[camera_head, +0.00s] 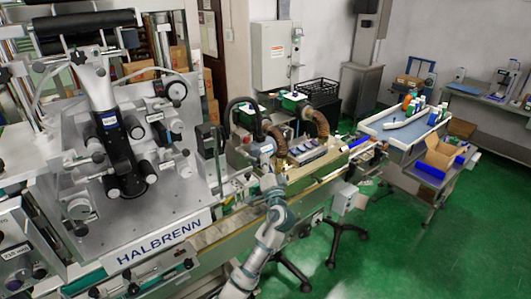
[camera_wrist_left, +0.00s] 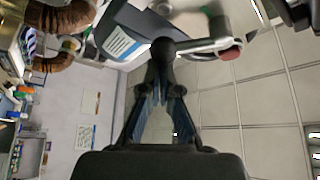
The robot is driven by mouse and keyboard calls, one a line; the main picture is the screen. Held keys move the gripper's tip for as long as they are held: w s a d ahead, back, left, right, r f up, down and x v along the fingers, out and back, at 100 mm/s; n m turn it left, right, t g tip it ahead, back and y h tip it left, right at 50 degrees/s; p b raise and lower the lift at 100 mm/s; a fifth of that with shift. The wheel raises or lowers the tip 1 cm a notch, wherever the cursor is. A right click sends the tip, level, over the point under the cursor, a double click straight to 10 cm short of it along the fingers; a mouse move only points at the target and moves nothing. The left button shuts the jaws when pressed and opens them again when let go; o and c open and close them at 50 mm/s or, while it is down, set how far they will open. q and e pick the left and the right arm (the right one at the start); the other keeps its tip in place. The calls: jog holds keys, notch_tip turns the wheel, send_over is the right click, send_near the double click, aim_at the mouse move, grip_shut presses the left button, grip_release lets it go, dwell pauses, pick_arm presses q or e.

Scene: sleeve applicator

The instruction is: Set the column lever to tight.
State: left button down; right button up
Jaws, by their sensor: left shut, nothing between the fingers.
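In the left wrist view, a pale metal lever (camera_wrist_left: 205,44) sticks out to the right from a dark housing (camera_wrist_left: 130,35) with a white and blue label. The lever has a black round knob (camera_wrist_left: 163,48) near the housing and a red end (camera_wrist_left: 230,53). I take this for the column lever; its setting cannot be read. My left gripper (camera_wrist_left: 163,82) is shut and empty, its tips just below the black knob in the picture; contact cannot be told. In the head view my left gripper (camera_head: 266,168) is above the conveyor. The lever is not clear there.
The large HALBRENN machine (camera_head: 160,238) fills the left of the head view. A conveyor (camera_head: 322,183) runs right from it, with brown hoses (camera_head: 317,122) behind. A side table (camera_head: 408,131) holds bottles, and a cardboard box (camera_head: 440,158) is beside it. Green floor is clear at the right.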

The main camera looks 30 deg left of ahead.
pick_arm(q)
jog(key=shift+s+a+f+m+g+h+p, duration=0.1)
jog(key=shift+s+a+f+m+h+p, duration=0.3)
jog(key=shift+m+p, duration=0.7)
jog(key=shift+s+a+f+m+g+h+p, duration=0.1)
jog(key=shift+s+f+m+h+p, duration=0.5)
jog(key=shift+p, duration=0.85)
jog(key=shift+s+a+f+m+g+h+p, duration=0.15)
jog(key=shift+s+f+m+h+p, duration=0.4)
jog(key=shift+p, duration=0.75)
jog(key=shift+s+f+m, duration=0.1)
jog(key=shift+s+m, duration=0.05)
jog(key=shift+m, duration=0.1)
jog(key=shift+a+f, duration=0.1)
jog(key=shift+a, duration=0.05)
